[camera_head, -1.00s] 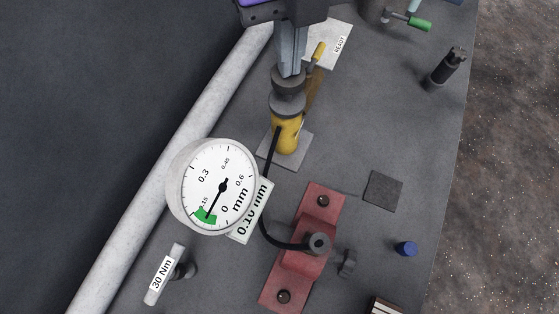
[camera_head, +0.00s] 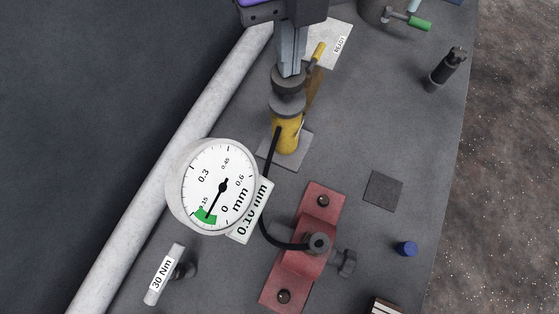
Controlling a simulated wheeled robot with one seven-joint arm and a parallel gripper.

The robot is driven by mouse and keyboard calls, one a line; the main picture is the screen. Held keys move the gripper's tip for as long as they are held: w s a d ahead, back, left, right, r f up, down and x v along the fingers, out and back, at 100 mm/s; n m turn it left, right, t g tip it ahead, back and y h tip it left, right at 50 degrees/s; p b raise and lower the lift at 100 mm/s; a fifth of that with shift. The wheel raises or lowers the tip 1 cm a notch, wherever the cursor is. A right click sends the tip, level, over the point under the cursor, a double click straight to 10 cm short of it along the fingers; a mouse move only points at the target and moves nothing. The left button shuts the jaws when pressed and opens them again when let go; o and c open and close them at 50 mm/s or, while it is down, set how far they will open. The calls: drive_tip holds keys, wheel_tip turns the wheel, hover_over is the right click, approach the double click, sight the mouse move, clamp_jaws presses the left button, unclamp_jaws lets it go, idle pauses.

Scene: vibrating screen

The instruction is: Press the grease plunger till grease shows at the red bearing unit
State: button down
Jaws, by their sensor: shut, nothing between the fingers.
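The yellow grease pump (camera_head: 285,136) stands upright on a grey plate, with a dark round plunger knob (camera_head: 288,79) on top. My gripper (camera_head: 291,68) is shut and empty, pointing down, with its fingertips at the top of the knob, apparently touching it. A black hose (camera_head: 267,205) runs from the pump to the fitting on the red bearing unit (camera_head: 318,202). A grey lumpy shape (camera_head: 346,263) sticks out at the bearing's right side. I cannot tell for certain whether it is grease or a part.
A round dial gauge (camera_head: 213,185) with its needle at the green zone stands left of the pump. A "30 Nm" tagged tool (camera_head: 163,275), a dark square pad (camera_head: 383,190), a blue cap (camera_head: 407,249) and a black cylinder (camera_head: 446,69) stand around. A pale pipe runs along the left.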

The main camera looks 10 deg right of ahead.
drive_tip(key=shift+f, duration=0.1)
drive_tip(key=shift+f+b, duration=0.6)
drive_tip(key=shift+b, duration=0.35)
drive_tip(key=shift+f, duration=0.15)
drive_tip(key=shift+f+b, duration=0.55)
drive_tip(key=shift+b, duration=0.3)
drive_tip(key=shift+r+p, duration=0.85)
drive_tip(key=shift+r, duration=0.75)
